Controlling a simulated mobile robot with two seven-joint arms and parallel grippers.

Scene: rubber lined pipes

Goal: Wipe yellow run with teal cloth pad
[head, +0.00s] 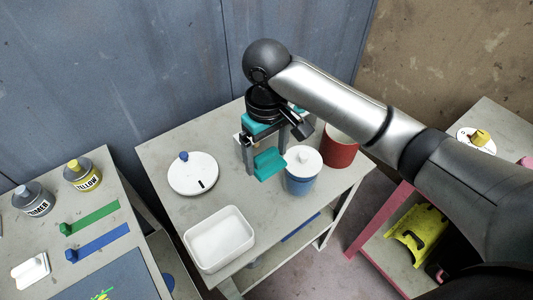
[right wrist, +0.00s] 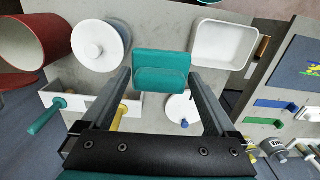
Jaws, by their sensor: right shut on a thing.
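The teal cloth pad (head: 268,165) is a block with a raised grip bar. It also shows in the right wrist view (right wrist: 160,58). My right gripper (head: 265,155) is shut on it, with one finger at each end, over the middle table; whether the pad touches the tabletop is unclear. The gripper also shows in the right wrist view (right wrist: 162,78). A yellow mark with green strokes (head: 103,295) lies on the blue-grey panel (head: 75,291) at the bottom left, partly cut off. My left gripper is not in view.
The left table holds green (head: 92,218) and blue (head: 100,242) strips and a yellow-capped bottle (head: 83,176).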

